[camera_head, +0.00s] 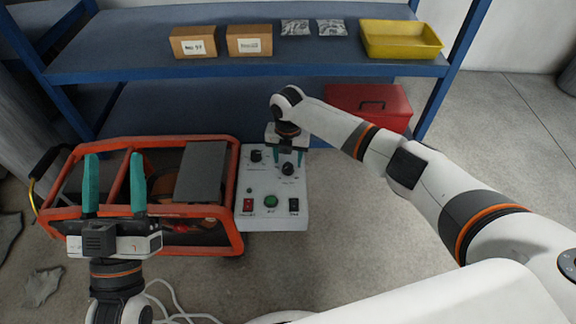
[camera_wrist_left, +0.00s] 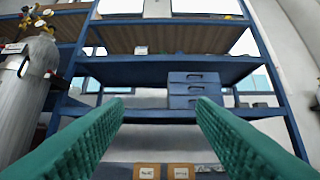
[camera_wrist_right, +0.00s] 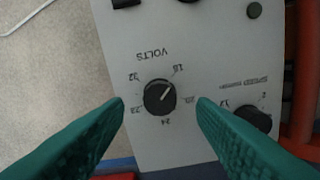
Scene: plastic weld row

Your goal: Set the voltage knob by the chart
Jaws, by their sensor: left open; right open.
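The voltage knob (camera_wrist_right: 160,97) is round and black with a pale pointer line. It sits on the pale control panel (camera_wrist_right: 145,140) under the label VOLTS, which appears upside down in the right wrist view. Its pointer aims up and right, near the mark that looks like 18. The knob also shows in the head view (camera_head: 288,169). My right gripper (camera_head: 288,158) is open above the panel, its fingers on either side of the knob and apart from it in the picture. My left gripper (camera_head: 114,160) is open and empty in front of the orange frame. I see no chart.
A second knob (camera_head: 257,156) for speed is beside the voltage knob. A green button (camera_head: 271,202) and red switch (camera_head: 247,203) are lower on the panel. The orange-framed machine (camera_head: 185,224) stands left; a red toolbox (camera_head: 385,101) is behind. Blue shelves (camera_head: 120,68) hold boxes and a yellow tray (camera_head: 400,50).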

